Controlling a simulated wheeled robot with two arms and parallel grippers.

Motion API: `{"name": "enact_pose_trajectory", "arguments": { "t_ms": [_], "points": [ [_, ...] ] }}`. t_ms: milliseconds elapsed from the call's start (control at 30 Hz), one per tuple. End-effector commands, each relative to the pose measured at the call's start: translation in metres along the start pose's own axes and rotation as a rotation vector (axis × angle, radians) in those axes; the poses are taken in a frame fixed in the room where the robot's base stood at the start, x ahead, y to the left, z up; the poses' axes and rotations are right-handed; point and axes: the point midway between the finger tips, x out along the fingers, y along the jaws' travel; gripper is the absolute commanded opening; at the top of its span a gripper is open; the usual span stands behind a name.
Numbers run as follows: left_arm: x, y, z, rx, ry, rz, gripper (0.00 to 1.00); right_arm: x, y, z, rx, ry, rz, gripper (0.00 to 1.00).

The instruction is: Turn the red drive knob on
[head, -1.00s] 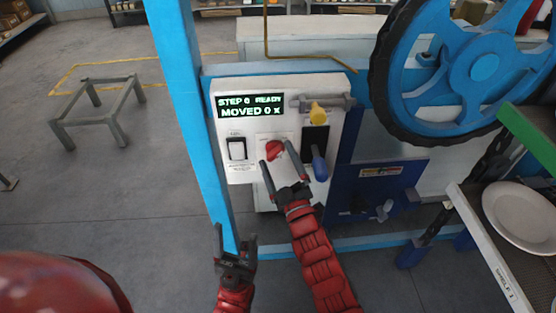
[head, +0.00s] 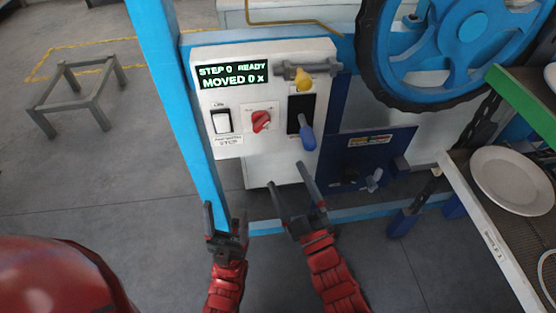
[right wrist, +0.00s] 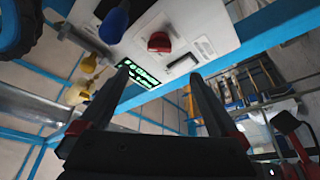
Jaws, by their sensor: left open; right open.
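The red drive knob (head: 261,121) sits on the white control panel (head: 205,100), between a white rocker switch and a blue-handled lever. It looks tilted rather than straight up. In the right wrist view the knob (right wrist: 159,42) shows near the top, on the panel's face. My right gripper (head: 291,188) is open and empty, below the panel and apart from the knob. In the right wrist view its fingers (right wrist: 165,85) are spread with nothing between them. My left gripper (head: 225,220) is open and empty, lower and left of the right one, in front of the blue post.
The display (head: 233,74) reads "STEP 0 READY" and "MOVED 0 x". A blue lever (head: 307,138) and a yellow knob (head: 303,85) are right of the red knob. A blue wheel (head: 433,50) and a shelf with a white plate (head: 512,180) stand at right.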

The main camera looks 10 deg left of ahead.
Motion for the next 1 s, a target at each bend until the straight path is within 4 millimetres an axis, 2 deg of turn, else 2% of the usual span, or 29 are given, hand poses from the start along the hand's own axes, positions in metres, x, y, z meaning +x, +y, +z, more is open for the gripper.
{"name": "enact_pose_trajectory", "arguments": {
  "t_ms": [100,300,867,1000],
  "points": [
    [-0.003,0.000,0.000,0.000,0.000,0.000,0.71,-0.019,0.000,0.001,0.001,0.000,0.001,0.97],
    [-0.004,0.000,0.001,0.000,0.000,0.000,0.71,-0.033,0.000,0.000,0.001,0.002,0.001,0.97],
    [-0.003,0.000,0.001,0.000,0.000,0.000,0.71,-0.034,0.001,-0.001,0.001,0.003,0.002,0.97],
    [0.001,0.000,0.000,0.000,0.000,0.000,0.71,-0.033,0.012,-0.001,0.027,0.034,0.039,0.97]
  ]
}}
